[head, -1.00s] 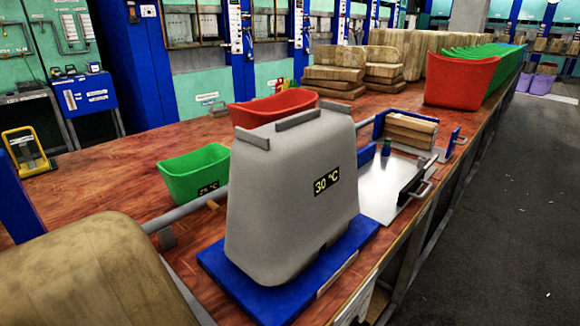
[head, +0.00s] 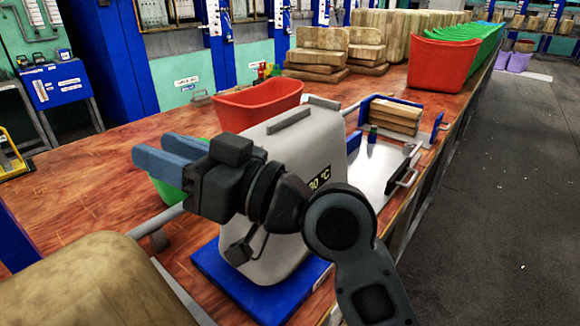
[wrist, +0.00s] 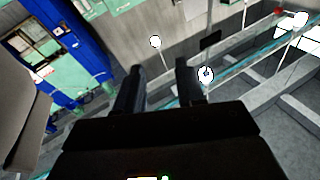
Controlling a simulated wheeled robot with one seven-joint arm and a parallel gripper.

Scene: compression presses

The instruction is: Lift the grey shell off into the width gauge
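The grey shell (head: 318,130) stands upright on a blue base (head: 260,297), with a partly hidden "30 °C" label and raised ribs on top. My arm and gripper cross in front of it and hide its middle. My gripper (head: 150,152) points left, in front of the shell in the head view, with nothing between its fingers. In the wrist view its two fingers (wrist: 160,88) are apart. A silver plate (head: 372,165) with blue end walls and a black handled slide, apparently the width gauge, lies behind and right of the shell. Tan blocks (head: 395,117) sit at its far end.
A red bin (head: 258,105) and a green bin (head: 165,190), partly covered by my gripper, stand left of the shell. A tan rounded block (head: 75,285) is at the near left. Stacked tan blocks (head: 335,50) and another red bin (head: 440,62) stand farther back.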

